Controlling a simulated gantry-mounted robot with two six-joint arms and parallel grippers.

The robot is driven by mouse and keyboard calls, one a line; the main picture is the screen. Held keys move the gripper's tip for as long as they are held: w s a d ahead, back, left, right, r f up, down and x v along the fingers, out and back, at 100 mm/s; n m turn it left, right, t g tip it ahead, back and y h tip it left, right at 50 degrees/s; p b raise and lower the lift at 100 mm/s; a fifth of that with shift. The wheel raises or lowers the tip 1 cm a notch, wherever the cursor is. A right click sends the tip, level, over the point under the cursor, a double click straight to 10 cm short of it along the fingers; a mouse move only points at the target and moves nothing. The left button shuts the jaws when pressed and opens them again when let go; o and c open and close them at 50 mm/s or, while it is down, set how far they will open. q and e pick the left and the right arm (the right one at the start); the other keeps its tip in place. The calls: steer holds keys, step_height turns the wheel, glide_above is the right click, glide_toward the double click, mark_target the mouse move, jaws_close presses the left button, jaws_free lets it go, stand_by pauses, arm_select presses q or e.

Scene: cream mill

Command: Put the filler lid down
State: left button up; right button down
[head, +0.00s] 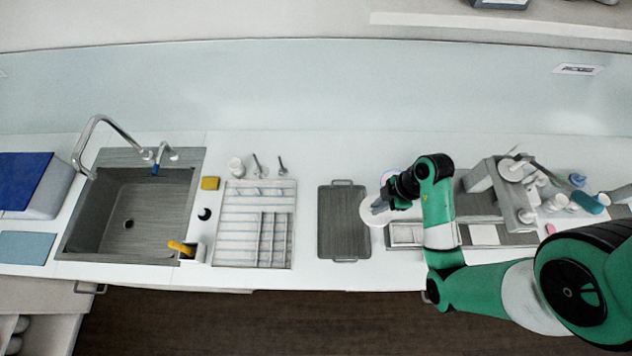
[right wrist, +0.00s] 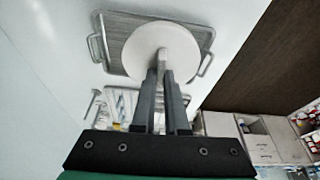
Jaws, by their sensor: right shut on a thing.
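The filler lid is a round white disc (right wrist: 146,44) with a small knob. My right gripper (right wrist: 161,72) is shut on its knob. In the head view the lid (head: 370,214) shows at the right edge of a grey tray (head: 340,222) with two handles, partly hidden by my right gripper (head: 380,207). In the right wrist view the disc overlaps the tray (right wrist: 116,28). I cannot tell how high it is above the tray and counter. My left gripper is not in view.
A steel sink (head: 130,215) and a ribbed drainer (head: 236,225) lie to the left. A grey machine (head: 508,196) with several small parts stands on the right. White counter is clear between drainer and tray.

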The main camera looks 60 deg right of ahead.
mark_target(386, 212)
steer(key=s, duration=0.1)
steer(key=s+d+f, duration=0.1)
steer(key=s, duration=0.1)
steer(key=shift+f+m+b, duration=0.2)
steer(key=shift+m+b, duration=0.1)
steer(key=shift+m, duration=0.1)
steer(key=w+f+b, duration=0.3)
steer(key=w, duration=0.1)
steer(key=w+d+f+b, duration=0.1)
steer(key=w+f+b, duration=0.2)
steer(key=w, duration=0.2)
steer(key=w+f+b, duration=0.3)
steer(key=w, duration=0.1)
steer(key=shift+w+d+f, duration=0.15)
steer(key=shift+w+d, duration=0.1)
steer(key=shift+w, duration=0.15)
arm_select(q)
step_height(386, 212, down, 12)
steer(key=b, duration=0.1)
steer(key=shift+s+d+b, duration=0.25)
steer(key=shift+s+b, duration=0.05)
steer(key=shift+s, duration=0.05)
arm_select(e)
steer(key=shift+s+d+x, duration=0.15)
steer(key=shift+x, duration=0.75)
steer(key=shift+s+d+x, duration=0.1)
steer(key=shift+d+x, duration=0.05)
steer(key=shift+x, duration=0.7)
